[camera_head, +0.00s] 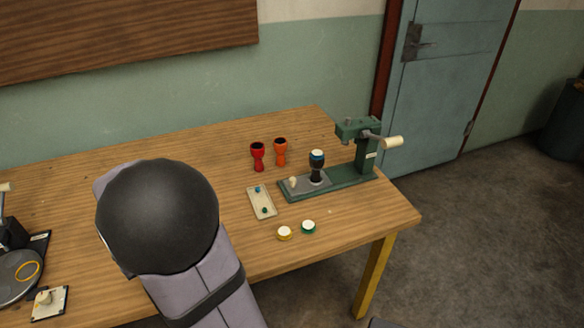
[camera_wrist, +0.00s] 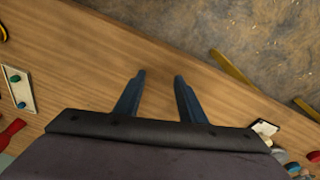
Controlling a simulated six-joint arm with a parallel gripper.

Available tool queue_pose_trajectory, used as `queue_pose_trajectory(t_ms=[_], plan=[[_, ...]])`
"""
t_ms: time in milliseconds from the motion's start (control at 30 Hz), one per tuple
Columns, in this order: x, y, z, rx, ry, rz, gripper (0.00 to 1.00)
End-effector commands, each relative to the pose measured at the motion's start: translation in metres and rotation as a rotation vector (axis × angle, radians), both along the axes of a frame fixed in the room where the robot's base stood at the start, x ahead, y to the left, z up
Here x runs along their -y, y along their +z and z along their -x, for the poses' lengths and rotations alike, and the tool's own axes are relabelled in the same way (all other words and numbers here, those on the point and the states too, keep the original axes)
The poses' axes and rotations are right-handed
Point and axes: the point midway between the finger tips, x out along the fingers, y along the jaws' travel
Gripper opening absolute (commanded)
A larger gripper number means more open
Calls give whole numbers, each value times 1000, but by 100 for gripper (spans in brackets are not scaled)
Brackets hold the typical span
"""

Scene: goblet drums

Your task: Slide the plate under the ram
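The green press (camera_head: 366,158) stands at the right end of the table. On its long base, a grey plate (camera_head: 303,187) with a cream knob (camera_head: 293,182) lies toward the left end. A dark goblet drum (camera_head: 317,172) with a blue band and white top stands upright on the plate, left of the press head (camera_head: 352,128). The ram itself is not clearly visible beneath the head. My gripper (camera_wrist: 158,78) is open and empty over the table's edge in the wrist view, away from the press. In the head view my arm hides it.
Red (camera_head: 257,156) and orange (camera_head: 280,152) goblets stand behind a pale tray (camera_head: 261,207) with blue and green pieces. Yellow-rimmed (camera_head: 284,233) and green-rimmed (camera_head: 308,227) discs lie near the front edge. A cream lever handle (camera_head: 392,142) sticks out right of the press.

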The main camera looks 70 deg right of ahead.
Motion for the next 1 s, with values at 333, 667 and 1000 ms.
queue_pose_trajectory(t_ms=[333, 667, 1000], plan=[[251, 56, 24, 103, -660, 112, 37], [381, 72, 114, 157, -1017, 196, 37], [396, 70, 128, 164, -1061, 209, 37]])
